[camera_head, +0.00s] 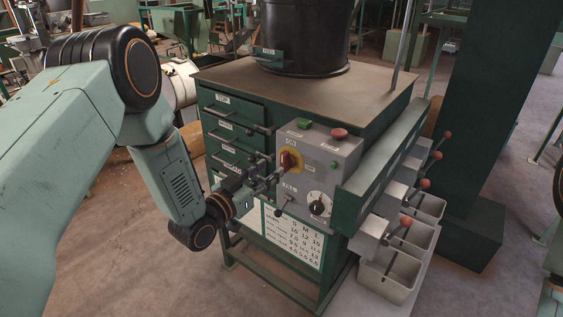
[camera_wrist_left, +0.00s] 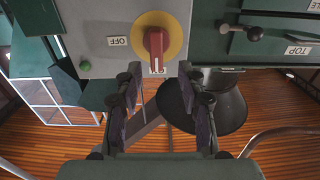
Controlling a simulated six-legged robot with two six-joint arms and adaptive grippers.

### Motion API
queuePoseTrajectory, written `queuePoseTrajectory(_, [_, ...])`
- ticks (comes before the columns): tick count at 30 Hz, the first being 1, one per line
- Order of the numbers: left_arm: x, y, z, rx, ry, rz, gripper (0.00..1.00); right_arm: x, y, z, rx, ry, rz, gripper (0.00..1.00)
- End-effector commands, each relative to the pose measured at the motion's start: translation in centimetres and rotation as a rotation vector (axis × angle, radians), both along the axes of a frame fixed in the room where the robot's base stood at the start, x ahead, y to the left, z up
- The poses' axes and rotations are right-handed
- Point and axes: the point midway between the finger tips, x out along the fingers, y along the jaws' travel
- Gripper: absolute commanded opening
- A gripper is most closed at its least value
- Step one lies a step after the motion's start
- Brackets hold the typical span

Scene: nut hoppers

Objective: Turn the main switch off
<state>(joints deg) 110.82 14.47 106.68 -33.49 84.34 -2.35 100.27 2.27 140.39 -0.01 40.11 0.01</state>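The main switch (camera_head: 289,161) is a red handle on a yellow disc, on the grey control box face. In the left wrist view, the red handle (camera_wrist_left: 156,45) stands vertical in the picture, with an OFF label (camera_wrist_left: 118,41) to its left. Another label at the handle's lower end is partly covered. My left gripper (camera_head: 268,172) is in front of the box, close to the switch. In the wrist view the left gripper (camera_wrist_left: 160,78) is open and empty, its fingertips apart either side below the handle. I cannot tell whether they touch anything. My right gripper is out of view.
The box also carries a red button (camera_head: 339,133), a green button (camera_head: 304,124) and a black dial (camera_head: 318,205). Drawers (camera_head: 228,124) are to the left. Hopper levers (camera_head: 425,183) and grey bins (camera_head: 389,277) are at the right. A black drum (camera_head: 303,35) stands above.

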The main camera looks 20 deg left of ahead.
Motion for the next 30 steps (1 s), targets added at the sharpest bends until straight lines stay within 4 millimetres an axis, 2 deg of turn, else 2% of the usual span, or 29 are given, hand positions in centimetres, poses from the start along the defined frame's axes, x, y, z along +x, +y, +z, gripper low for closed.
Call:
queuePoseTrajectory(3, [1.9, -0.9, 0.1, 0.004, -0.001, -0.003, 0.4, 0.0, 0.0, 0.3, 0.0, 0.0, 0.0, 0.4])
queuePoseTrajectory(9, [3.9, -1.7, 0.1, 0.001, 0.0, -0.002, 0.4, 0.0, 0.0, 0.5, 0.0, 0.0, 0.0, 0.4])
queuePoseTrajectory(21, [4.7, -2.2, 0.0, 0.0, 0.002, -0.001, 0.39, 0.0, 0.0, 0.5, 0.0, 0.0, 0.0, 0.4])
queuePoseTrajectory(30, [4.7, -2.2, 0.0, 0.0, 0.002, -0.002, 0.13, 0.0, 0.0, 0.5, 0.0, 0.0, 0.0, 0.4])
